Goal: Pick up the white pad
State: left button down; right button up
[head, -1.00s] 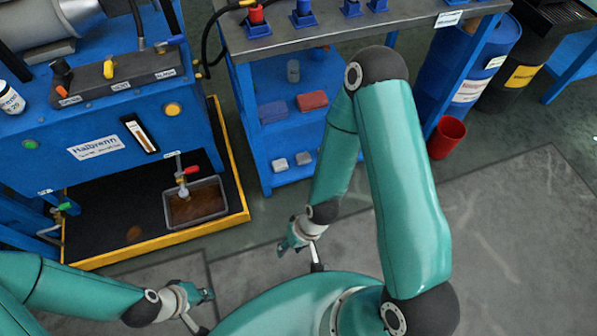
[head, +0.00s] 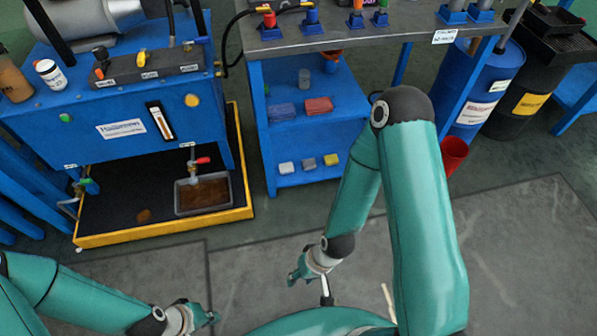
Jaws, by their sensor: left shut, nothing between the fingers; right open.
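The white pad (head: 286,168) lies on the bottom shelf of the blue shelf unit (head: 262,150), at the left end of a row of small pads. A grey pad (head: 309,164) and a yellowish pad (head: 331,160) lie to its right. My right gripper (head: 293,277) is open and empty, below the white pad in the picture and apart from it. My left gripper (head: 212,318) is shut and empty at the bottom of the picture, further from the pad.
Folded blue (head: 282,112) and red (head: 319,105) cloths lie on the shelf above. A yellow-edged drip tray (head: 165,234) with a small pan stands at the left. A red bucket (head: 454,154) and drums stand at the right. The floor before the shelf is clear.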

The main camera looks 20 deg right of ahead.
aim_at(289, 167)
jog(key=u, duration=0.15)
jog(key=i, duration=0.95)
jog(key=z, duration=0.05)
